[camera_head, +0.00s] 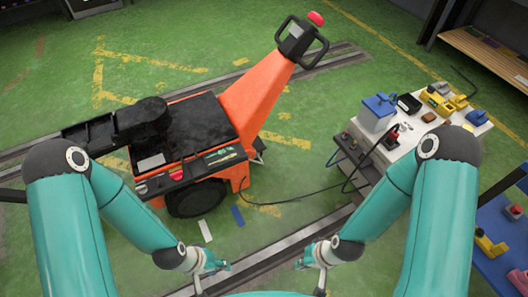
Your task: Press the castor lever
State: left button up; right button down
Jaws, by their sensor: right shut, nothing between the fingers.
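An orange and black tracked-floor tug with a tiller (262,88) stands in the middle of the floor. Its black wheel (197,198) shows at the near side. A small dark part, perhaps a castor, shows low beside the orange body; I cannot make out the castor lever. My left gripper (217,267) hangs low in front of the tug, apart from it; its fingers are too small to read. My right gripper (306,263) is shut and empty, to the right of the left one, also touching nothing I can see.
A white-topped bench (408,138) with tools and boxes stands at the right. A cable (300,192) runs from it to the tug. Floor rails (262,258) pass near my grippers. A blue shelf (490,225) stands at the far right. Green floor between tug and bench is mostly clear.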

aim_at(253, 161)
jog(key=z, duration=0.15)
jog(key=i, duration=1.4)
jog(key=u, duration=0.35)
